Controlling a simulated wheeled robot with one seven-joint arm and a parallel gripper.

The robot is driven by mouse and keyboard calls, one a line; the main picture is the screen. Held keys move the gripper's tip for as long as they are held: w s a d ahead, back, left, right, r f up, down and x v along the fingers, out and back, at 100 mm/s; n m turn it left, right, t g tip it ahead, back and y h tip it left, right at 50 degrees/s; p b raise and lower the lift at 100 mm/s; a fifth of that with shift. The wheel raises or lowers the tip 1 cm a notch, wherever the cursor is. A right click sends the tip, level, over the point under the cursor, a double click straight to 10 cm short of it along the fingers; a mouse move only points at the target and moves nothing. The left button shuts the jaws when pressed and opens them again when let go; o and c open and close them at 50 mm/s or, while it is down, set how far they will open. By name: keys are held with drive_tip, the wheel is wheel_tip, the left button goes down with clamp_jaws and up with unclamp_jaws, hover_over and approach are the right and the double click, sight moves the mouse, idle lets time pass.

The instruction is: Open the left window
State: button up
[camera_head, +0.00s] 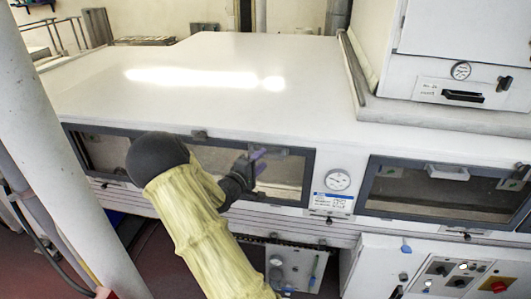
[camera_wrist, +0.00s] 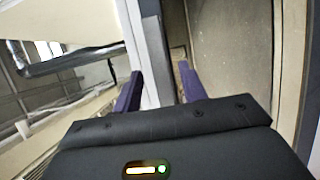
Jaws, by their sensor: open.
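The left window (camera_head: 307,178) is a long dark-framed pane in the front of the white tunnel, partly hidden behind my arm. My gripper (camera_head: 257,160) is at the right half of this window, close to its upper frame. In the wrist view, the two purple fingers of my gripper (camera_wrist: 160,88) stand apart, with a pale bar and a grey strip (camera_wrist: 157,50) showing between and beyond them. I cannot tell whether the fingers touch the bar. The window looks shut in the head view, but my arm hides much of it.
A second dark-framed window (camera_head: 371,190) lies to the right, past a round gauge (camera_head: 337,179). A control panel (camera_head: 455,275) is below it. A thick white column (camera_head: 62,130) stands at the left. The tunnel's flat white top (camera_head: 250,105) is clear.

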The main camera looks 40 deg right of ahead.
sight(266, 157)
drive_tip(key=shift+p+x, duration=0.45)
drive_tip(key=shift+x, duration=1.5)
clamp_jaws()
drive_tip(key=shift+w+a, duration=0.1)
drive_tip(key=shift+a, duration=0.05)
drive_tip(key=shift+s+f, duration=0.1)
drive_tip(key=shift+s, duration=0.1)
